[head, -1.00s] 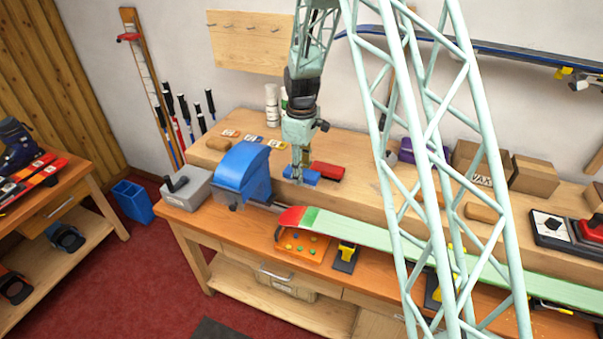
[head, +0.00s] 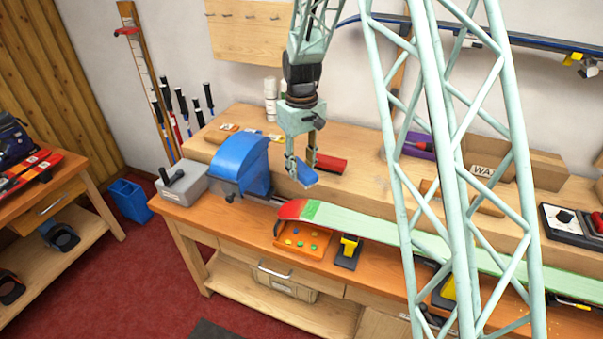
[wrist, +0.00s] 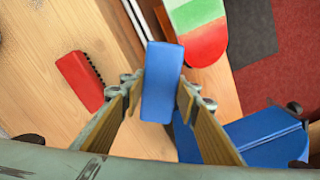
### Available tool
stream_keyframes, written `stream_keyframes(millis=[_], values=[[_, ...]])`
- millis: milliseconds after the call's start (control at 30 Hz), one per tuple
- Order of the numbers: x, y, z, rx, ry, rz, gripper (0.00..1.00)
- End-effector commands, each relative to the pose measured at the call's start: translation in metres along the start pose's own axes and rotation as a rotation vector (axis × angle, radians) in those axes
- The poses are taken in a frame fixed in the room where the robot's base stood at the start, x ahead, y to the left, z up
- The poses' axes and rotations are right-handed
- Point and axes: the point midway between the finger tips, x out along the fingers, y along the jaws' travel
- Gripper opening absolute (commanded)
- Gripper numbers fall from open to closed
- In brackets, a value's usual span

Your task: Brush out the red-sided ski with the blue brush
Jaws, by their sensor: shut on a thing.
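My gripper (head: 302,172) is shut on the blue brush (head: 303,180), and holds it above the raised back shelf of the bench, near the front edge. In the wrist view the blue brush (wrist: 161,82) sits between the fingers of my gripper (wrist: 158,90); its bristles are hidden there. The ski (head: 385,230) lies along the bench with a red tip and a green-white base facing up. Its tip also shows in the wrist view (wrist: 196,25), ahead of the brush and apart from it. The ski's side edges are too small to judge.
A red brush (head: 331,163) lies on the shelf beside my gripper. A blue vise-like block (head: 241,166) stands left of the ski tip. An orange tray (head: 290,240) with small coloured pieces is under the tip. A purple box (head: 417,146) and a cardboard box (head: 485,160) stand behind.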

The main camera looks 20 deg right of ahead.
Motion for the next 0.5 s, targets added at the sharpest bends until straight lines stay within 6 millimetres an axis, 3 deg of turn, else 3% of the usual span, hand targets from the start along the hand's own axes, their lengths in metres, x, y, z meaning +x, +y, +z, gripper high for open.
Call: stream_keyframes(millis=[200,500], values=[[0.002,-0.006,0.008,0.183,0.001,0.000,0.20],[-0.001,-0.010,0.015,0.316,-0.001,0.000,0.20]])
